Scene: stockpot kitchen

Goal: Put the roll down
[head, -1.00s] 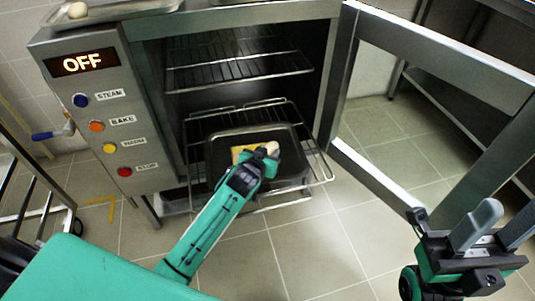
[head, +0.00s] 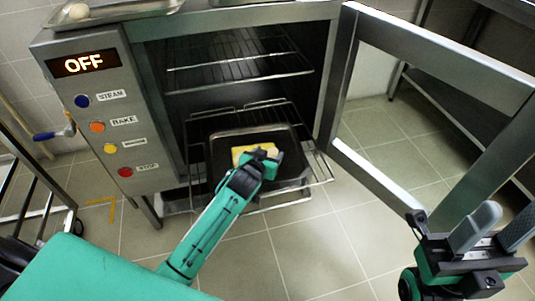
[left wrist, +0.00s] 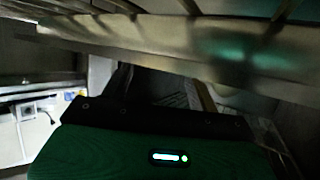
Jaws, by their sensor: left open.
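My left gripper (head: 266,159) reaches into the oven, low over the dark tray (head: 216,163) on the pulled-out lower rack. Its jaws are open. A pale roll (head: 273,153) shows only partly at the fingertips; I cannot tell whether the fingers touch it. A yellow patch (head: 240,151) lies in the tray just left of the fingertips. The left wrist view is dark and shows no clear roll. My right gripper (head: 494,235) is open and empty at the lower right, in front of the oven door.
The oven door (head: 440,60) stands wide open on the right. An upper rack (head: 240,72) hangs above the tray. A metal tray (head: 125,10) with another pale roll (head: 78,11) sits on top of the oven. The control panel (head: 100,120) reads OFF.

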